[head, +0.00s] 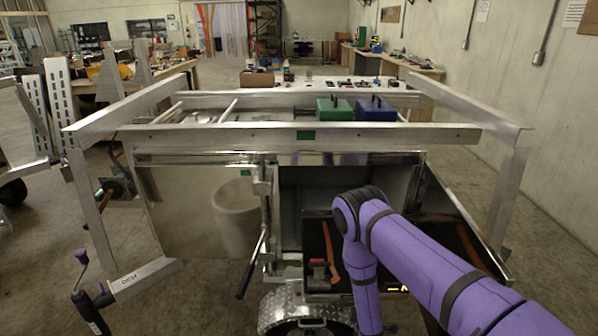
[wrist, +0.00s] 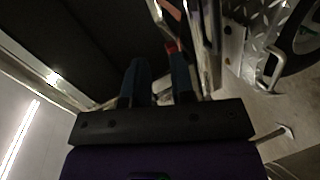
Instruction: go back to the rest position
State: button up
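My purple arm reaches from the lower right into the trailer's open dark compartment (head: 308,190) in the head view. My gripper is out of sight there, below the frame or behind the arm. In the wrist view my gripper (wrist: 158,62) shows two dark blue-grey fingers with a clear gap between them. I see nothing clamped between them. A small red part (wrist: 171,47) lies past the right fingertip, and a pale patch shows in the gap; I cannot tell what they belong to.
The aluminium trailer frame (head: 300,136) stands around the compartment, with a lever (head: 252,264) on its front. A red-and-grey item (head: 318,274) sits at the compartment's lower left. A green box (head: 335,109) and a blue box (head: 376,108) stand behind the top rail. A wheel (wrist: 300,30) shows upper right in the wrist view.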

jog(key=w+a+r+m+g, duration=0.1)
jog(key=w+r+m, duration=0.2)
jog(key=w+r, duration=0.65)
notch_tip(320, 180, up, 34)
jog(key=s+d+m+g+y, duration=0.1)
jog(key=s+d+m+g, duration=0.1)
jog(key=m+g, duration=0.3)
jog(key=s+d+r+m+g, duration=0.1)
jog(key=s+d+r+m, duration=0.1)
jog(key=s+r, duration=0.6)
jog(key=s+d+r+m, duration=0.2)
jog(key=s+r, duration=0.5)
jog(key=r, duration=0.2)
jog(key=s+d+r+m+g, duration=0.1)
jog(key=s+r, duration=0.2)
jog(key=s, duration=0.9)
jog(key=s+d+r+m+g, duration=0.1)
jog(key=s+d+r+m, duration=0.1)
jog(key=s, duration=1.1)
jog(key=shift+d+r+m+g, duration=0.2)
jog(key=shift+r+m+g, duration=0.1)
jog(key=shift+r, duration=0.3)
